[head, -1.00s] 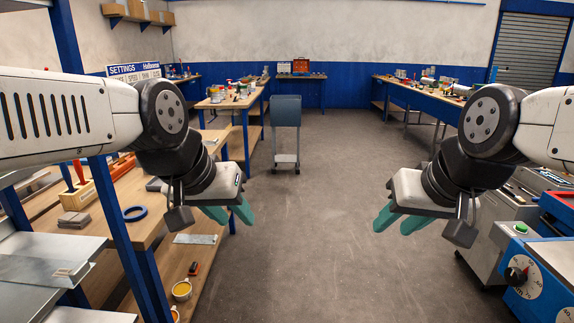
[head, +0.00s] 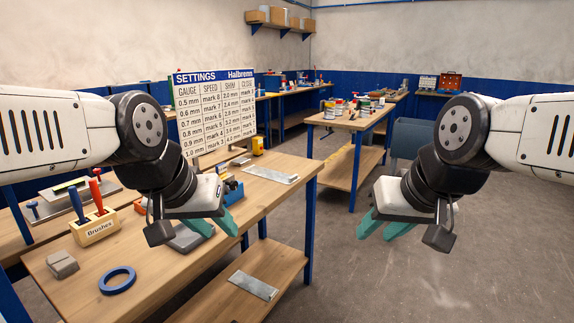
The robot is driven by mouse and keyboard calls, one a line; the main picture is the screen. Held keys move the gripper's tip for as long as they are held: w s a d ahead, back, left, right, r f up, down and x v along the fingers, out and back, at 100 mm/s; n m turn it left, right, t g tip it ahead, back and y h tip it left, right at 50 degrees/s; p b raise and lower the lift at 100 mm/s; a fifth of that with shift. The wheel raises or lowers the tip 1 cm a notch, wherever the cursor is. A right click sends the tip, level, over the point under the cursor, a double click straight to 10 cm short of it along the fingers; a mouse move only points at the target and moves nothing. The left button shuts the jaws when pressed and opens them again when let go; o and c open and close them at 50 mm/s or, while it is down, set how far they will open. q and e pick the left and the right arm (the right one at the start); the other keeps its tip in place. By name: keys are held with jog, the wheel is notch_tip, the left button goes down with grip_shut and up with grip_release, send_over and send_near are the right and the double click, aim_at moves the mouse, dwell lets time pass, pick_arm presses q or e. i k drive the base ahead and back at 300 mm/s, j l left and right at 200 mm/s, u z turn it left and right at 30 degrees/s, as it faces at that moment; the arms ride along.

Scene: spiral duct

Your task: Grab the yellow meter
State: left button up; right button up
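A small upright yellow object (head: 258,145), which looks like the yellow meter, stands on the wooden workbench (head: 143,228) at its far end, just right of the settings board. It is too small to read any detail. My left gripper (head: 215,226), with teal fingers, is open and empty; in the picture it is below and left of the yellow object, in front of the bench. My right gripper (head: 382,229) is open and empty over the floor, to the right of the bench.
The settings board (head: 214,110) stands on the bench. A second bench (head: 350,120) stands behind. The floor (head: 340,270) at right is clear.

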aim_at(257, 142)
jog(key=i+l+u, duration=0.55)
jog(key=l, duration=0.2)
jog(key=i+l+u, duration=0.15)
jog(key=u, duration=0.9)
jog(key=i+l+u, duration=0.15)
jog(key=l+u, duration=0.25)
jog(key=l, duration=0.25)
jog(key=l+u, duration=0.35)
jog(key=l, duration=0.25)
jog(key=l+u, duration=0.4)
jog(key=l, duration=0.9)
jog(key=k+l, duration=0.15)
jog(key=l, duration=0.5)
jog(key=l+u, duration=0.1)
jog(key=l, duration=0.5)
jog(key=k+l, duration=0.15)
jog(key=l, duration=0.45)
